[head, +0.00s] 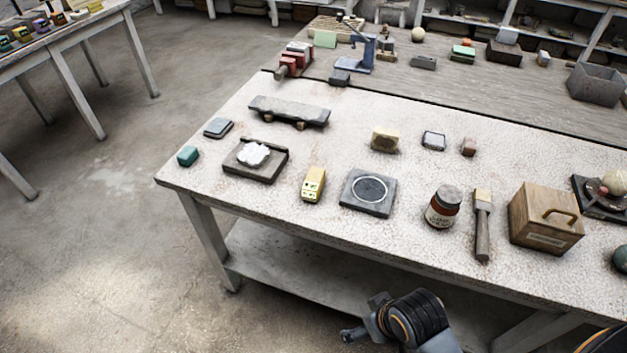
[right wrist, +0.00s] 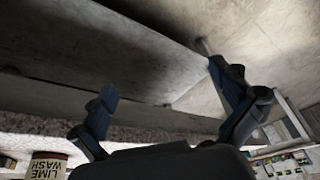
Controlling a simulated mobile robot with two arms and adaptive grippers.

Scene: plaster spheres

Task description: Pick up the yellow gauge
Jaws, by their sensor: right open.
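The yellow gauge (head: 313,184) is a small yellow block with dark markings on its front. It lies near the table's front edge, between a dark tray and a dark square plate. My right gripper (head: 364,317) is below and in front of the table edge, apart from the gauge, pointing left. In the right wrist view the right gripper (right wrist: 162,82) has its two fingers spread wide with nothing between them. I cannot make out the gauge in that view. My left gripper is not in view.
The dark tray (head: 229,168) holds a white lump; the square plate (head: 383,205) bears a ring. A red-labelled jar (head: 443,214), a brush (head: 483,222) and a wooden box (head: 530,226) stand to the right. The table's front edge and lower shelf (head: 300,270) are near my right gripper.

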